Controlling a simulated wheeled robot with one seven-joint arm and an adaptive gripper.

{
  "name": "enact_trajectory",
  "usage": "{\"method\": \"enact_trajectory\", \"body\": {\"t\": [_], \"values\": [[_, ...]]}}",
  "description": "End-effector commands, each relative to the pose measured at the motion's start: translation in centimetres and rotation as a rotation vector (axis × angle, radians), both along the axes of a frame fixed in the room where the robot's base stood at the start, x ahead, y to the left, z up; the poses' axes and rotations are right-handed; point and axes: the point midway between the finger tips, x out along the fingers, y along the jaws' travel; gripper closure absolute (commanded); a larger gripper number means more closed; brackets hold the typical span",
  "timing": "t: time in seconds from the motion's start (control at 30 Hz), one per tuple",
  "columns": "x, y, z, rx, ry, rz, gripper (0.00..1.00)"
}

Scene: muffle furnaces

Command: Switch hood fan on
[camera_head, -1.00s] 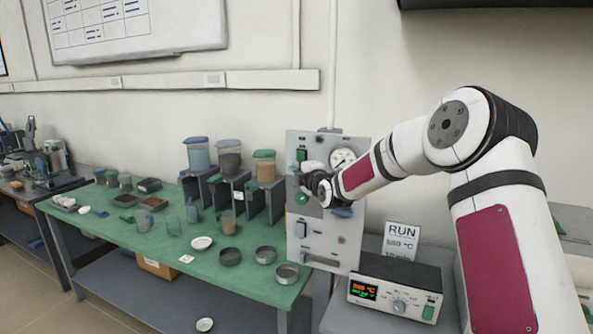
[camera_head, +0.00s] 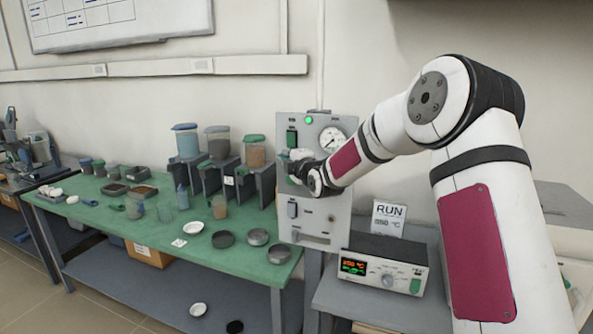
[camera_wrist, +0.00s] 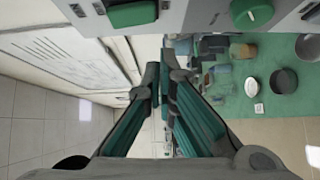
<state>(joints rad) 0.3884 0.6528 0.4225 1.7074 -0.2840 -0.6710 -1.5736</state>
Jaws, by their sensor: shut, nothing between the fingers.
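A grey upright control panel (camera_head: 318,229) stands at the right end of the green bench. It carries a round gauge (camera_head: 332,140), a green rocker switch (camera_head: 291,138) and a brightly lit green lamp (camera_head: 309,119) at its top. Its labels are too small to read. My gripper (camera_head: 292,167) is shut and empty in front of the panel's left half, just below the rocker, and hides part of the panel. In the wrist view my gripper (camera_wrist: 162,83) has its fingers together. A green switch (camera_wrist: 132,13) and a round green knob (camera_wrist: 251,12) show at the top edge, apart from the fingers.
The green bench (camera_head: 150,232) holds lidded jars (camera_head: 187,142) on grey stands and several dishes (camera_head: 257,237). Open floor (camera_head: 35,285) is at front left.

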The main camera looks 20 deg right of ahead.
Motion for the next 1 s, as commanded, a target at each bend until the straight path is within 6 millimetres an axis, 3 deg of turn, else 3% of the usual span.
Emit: {"method": "enact_trajectory", "body": {"t": [0.6,1.0], "values": [[-7.6,-1.1,-0.5,0.0,-0.003,0.002,1.0],[-8.3,-1.2,-0.6,0.001,-0.002,0.002,1.0]]}}
